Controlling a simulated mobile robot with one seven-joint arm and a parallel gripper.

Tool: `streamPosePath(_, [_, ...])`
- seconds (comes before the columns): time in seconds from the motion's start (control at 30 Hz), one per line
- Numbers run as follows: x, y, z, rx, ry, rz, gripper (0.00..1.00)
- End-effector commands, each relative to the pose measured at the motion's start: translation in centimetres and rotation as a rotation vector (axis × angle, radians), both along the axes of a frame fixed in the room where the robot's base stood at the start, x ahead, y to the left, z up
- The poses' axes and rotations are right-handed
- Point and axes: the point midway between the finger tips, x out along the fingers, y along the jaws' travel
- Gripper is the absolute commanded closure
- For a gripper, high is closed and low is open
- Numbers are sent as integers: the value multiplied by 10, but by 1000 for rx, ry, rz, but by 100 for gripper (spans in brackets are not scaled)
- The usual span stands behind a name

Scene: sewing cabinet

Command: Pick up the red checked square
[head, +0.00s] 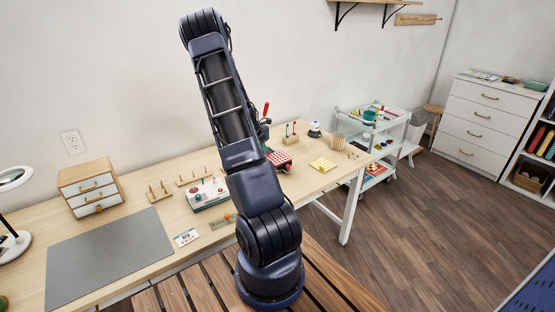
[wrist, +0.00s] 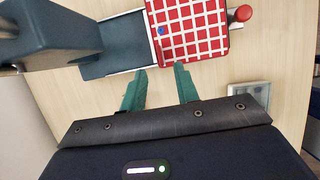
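The red checked square (wrist: 190,36), red with a white grid and a small blue spot, lies at the top of the wrist view. It rests on or beside a dark grey plate (wrist: 108,45); the exact contact is unclear. In the head view the red checked square (head: 279,158) shows on the table, right of my arm. My gripper (wrist: 160,74) has two teal fingers, spread apart with nothing between them. The fingertips are just below the square's near edge in the wrist view. In the head view my arm hides the gripper's fingers.
A dark teal block (wrist: 35,38) stands close at the left of the wrist view. A red knob (wrist: 240,13) sits right of the square. A small pale square item (wrist: 249,96) lies right of my fingers. A yellow patterned square (head: 322,165) lies farther right on the table.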

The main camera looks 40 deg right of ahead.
Motion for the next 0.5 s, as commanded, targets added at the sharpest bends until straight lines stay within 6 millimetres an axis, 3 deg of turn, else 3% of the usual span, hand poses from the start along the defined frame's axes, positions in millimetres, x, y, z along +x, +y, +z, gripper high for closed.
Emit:
streamPosePath(0.23, [-2,-16,-28,0,1,-1,69])
streamPosePath(0.5, [-2,-18,-33,0,0,-1,69])
